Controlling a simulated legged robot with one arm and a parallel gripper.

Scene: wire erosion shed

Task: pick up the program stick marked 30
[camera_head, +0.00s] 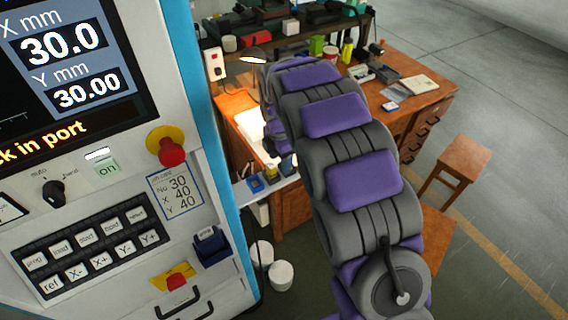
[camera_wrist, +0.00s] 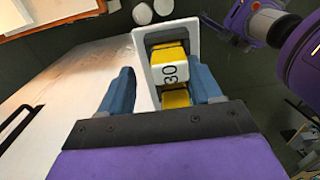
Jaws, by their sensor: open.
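The program stick marked 30 (camera_wrist: 172,72) is a yellow block with a white label, in the wrist view just beyond my fingers. It stands in or against a white-framed holder (camera_wrist: 140,45); how deep it sits is hidden. My gripper (camera_wrist: 162,90) has two blue fingers spread apart, with nothing clamped between them. The stick lies between the finger lines, closer to the right finger. In the head view my arm hides much of the area around the gripper, and I cannot make out the 30 there.
The machine panel (camera_head: 110,215) with its screen, keys and red stop button fills the left of the head view. A blue port marked prog (camera_head: 211,245) sits on it. A wooden desk (camera_head: 425,95), a stool (camera_head: 465,160) and white buckets (camera_head: 281,275) stand nearby.

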